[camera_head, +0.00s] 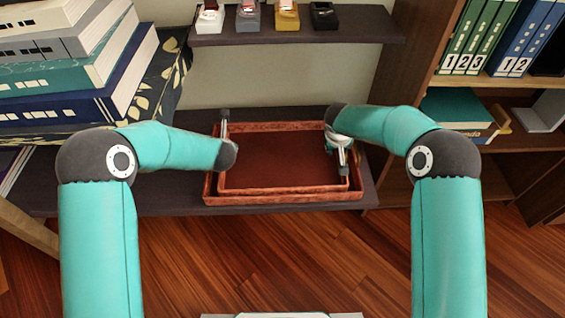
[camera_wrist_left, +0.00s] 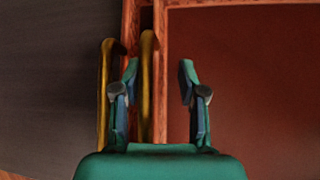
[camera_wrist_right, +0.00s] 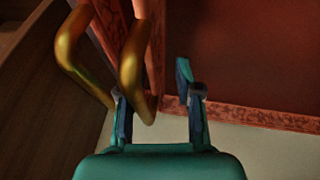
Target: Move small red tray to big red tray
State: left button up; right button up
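The small red tray (camera_head: 285,189) sits within the outline of the big red tray (camera_head: 285,199) on the dark lower shelf; I cannot tell whether its base touches. My left gripper (camera_wrist_left: 158,70) is open at the left side. Its fingers are on either side of the small tray's gold handle (camera_wrist_left: 147,85) and wall. My right gripper (camera_head: 342,150) is at the right side; its wrist view shows the fingers (camera_wrist_right: 152,82) apart near a gold handle (camera_wrist_right: 132,65). A second gold handle lies outside it in each wrist view. My left arm hides part of the left rims.
Stacked books (camera_head: 75,75) stand on a dark leaf-patterned box at the left. An upper shelf (camera_head: 300,28) with small items hangs behind the trays. A brown bookcase (camera_head: 400,75) with binders stands at the right. The wooden floor (camera_head: 250,260) in front is clear.

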pick_arm(q)
jog(key=shift+a, duration=0.15)
pick_arm(e)
jog(key=shift+d+r, duration=0.15)
pick_arm(q)
jog(key=shift+r, duration=0.1)
jog(key=shift+s+r, duration=0.1)
jog(key=shift+r, duration=0.05)
jog(key=v, duration=0.6)
jog(key=shift+s+r, duration=0.1)
jog(key=shift+s, duration=0.05)
pick_arm(e)
jog(key=shift+d, duration=0.1)
pick_arm(q)
jog(key=shift+s+r, duration=0.3)
jog(key=shift+s, duration=0.05)
pick_arm(e)
jog(key=shift+r, duration=0.15)
jog(key=v, duration=1.1)
jog(key=shift+s+r, duration=0.15)
jog(key=shift+r, duration=0.05)
pick_arm(q)
jog(key=shift+s, duration=0.15)
